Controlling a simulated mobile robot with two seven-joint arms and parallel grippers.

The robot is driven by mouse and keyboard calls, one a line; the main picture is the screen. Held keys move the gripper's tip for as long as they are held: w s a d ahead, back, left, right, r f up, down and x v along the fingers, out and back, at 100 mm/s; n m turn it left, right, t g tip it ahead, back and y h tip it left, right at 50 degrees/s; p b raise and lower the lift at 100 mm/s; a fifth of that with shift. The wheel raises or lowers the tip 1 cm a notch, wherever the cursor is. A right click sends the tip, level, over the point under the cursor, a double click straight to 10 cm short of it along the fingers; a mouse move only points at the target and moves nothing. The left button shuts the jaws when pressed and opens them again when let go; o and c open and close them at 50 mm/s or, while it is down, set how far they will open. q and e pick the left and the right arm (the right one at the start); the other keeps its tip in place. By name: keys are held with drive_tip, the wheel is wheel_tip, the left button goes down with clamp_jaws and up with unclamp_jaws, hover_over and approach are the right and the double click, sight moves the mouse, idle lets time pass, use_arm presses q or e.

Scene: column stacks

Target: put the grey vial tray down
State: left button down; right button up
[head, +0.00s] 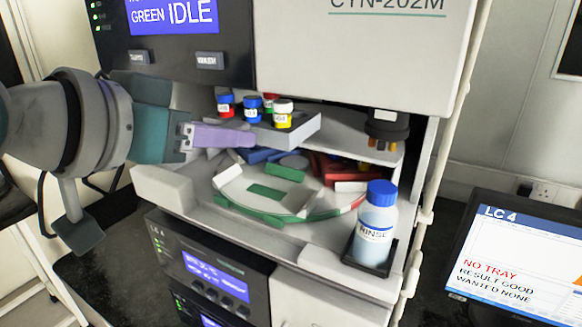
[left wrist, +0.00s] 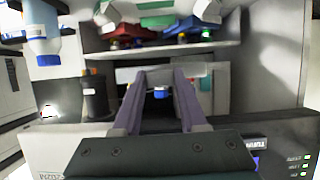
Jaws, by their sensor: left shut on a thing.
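The grey vial tray (head: 300,130) carries several small vials with blue, red and white caps (head: 252,110). It is inside the open bay of the instrument, above the round turntable (head: 235,183). My left gripper (head: 222,136), with purple fingers, is shut on the tray's left side. The upside-down left wrist view shows its fingers (left wrist: 160,105) with part of the grey tray (left wrist: 150,74) and a blue-capped vial between them. Whether the tray touches anything below is hard to tell. My right gripper is not in view.
The turntable bears green, blue and red sections. A rinse bottle (head: 375,225) with a blue cap stands at the bay's front right. A dark nozzle unit (head: 387,125) hangs at the right. A monitor (head: 520,262) reads "NO TRAY".

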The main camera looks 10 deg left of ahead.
use_arm(q)
wheel_tip(320, 180, down, 10)
drive_tip(key=shift+r, duration=0.25)
drive_tip(key=shift+f+b, duration=0.2)
drive_tip(key=shift+b, duration=0.15)
drive_tip(key=shift+c, duration=2.3)
unclamp_jaws()
drive_tip(key=shift+r, duration=0.1)
